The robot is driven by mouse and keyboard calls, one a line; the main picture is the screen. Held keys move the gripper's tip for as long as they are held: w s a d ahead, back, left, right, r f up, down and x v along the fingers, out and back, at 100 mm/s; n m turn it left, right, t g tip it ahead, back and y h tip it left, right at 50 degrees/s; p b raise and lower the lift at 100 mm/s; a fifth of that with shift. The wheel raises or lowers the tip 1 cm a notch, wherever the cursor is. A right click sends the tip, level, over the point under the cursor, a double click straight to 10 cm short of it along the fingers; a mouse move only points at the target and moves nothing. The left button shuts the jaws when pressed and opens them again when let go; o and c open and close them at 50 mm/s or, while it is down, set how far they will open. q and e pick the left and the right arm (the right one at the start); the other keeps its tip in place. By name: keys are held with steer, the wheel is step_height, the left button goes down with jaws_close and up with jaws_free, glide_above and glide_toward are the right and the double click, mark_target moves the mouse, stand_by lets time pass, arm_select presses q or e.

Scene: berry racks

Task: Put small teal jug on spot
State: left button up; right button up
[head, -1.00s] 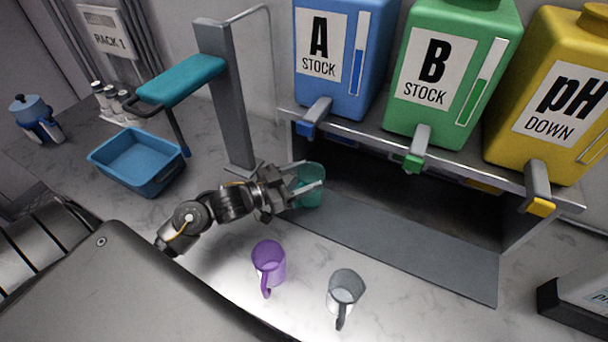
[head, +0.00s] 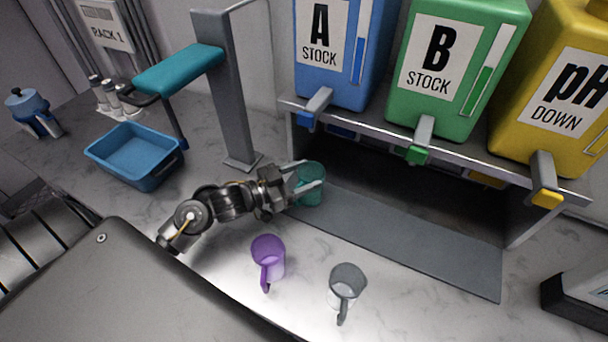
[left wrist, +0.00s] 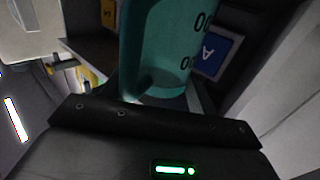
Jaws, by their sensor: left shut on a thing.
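The small teal jug (head: 311,186) stands at the left end of the grey mat under the stock rack, below and a little left of the blue A tank's tap. My left gripper (head: 308,180) is shut on it, with a finger on either side. In the left wrist view the teal jug (left wrist: 157,50) fills the upper middle, with dark markings on its wall. A blue label with an A (left wrist: 217,53) shows behind it. Whether the jug's base touches the mat is hard to tell. My right gripper is not seen.
A purple jug (head: 267,258) and a grey jug (head: 346,286) stand on the counter in front of the grey mat (head: 420,245). Blue A (head: 340,50), green B (head: 455,70) and yellow pH (head: 560,90) tanks sit above. A blue tub (head: 135,158) and a grey post (head: 225,100) are at left.

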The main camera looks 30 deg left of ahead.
arm_select(q)
steer(key=shift+f, duration=0.25)
steer(key=o, duration=1.3)
steer(key=shift+s+a+f, duration=0.1)
steer(key=shift+s+a, duration=0.1)
steer(key=shift+s, duration=0.1)
steer(key=b+v, duration=0.2)
steer(key=v, duration=0.8)
steer(key=shift+b, duration=0.3)
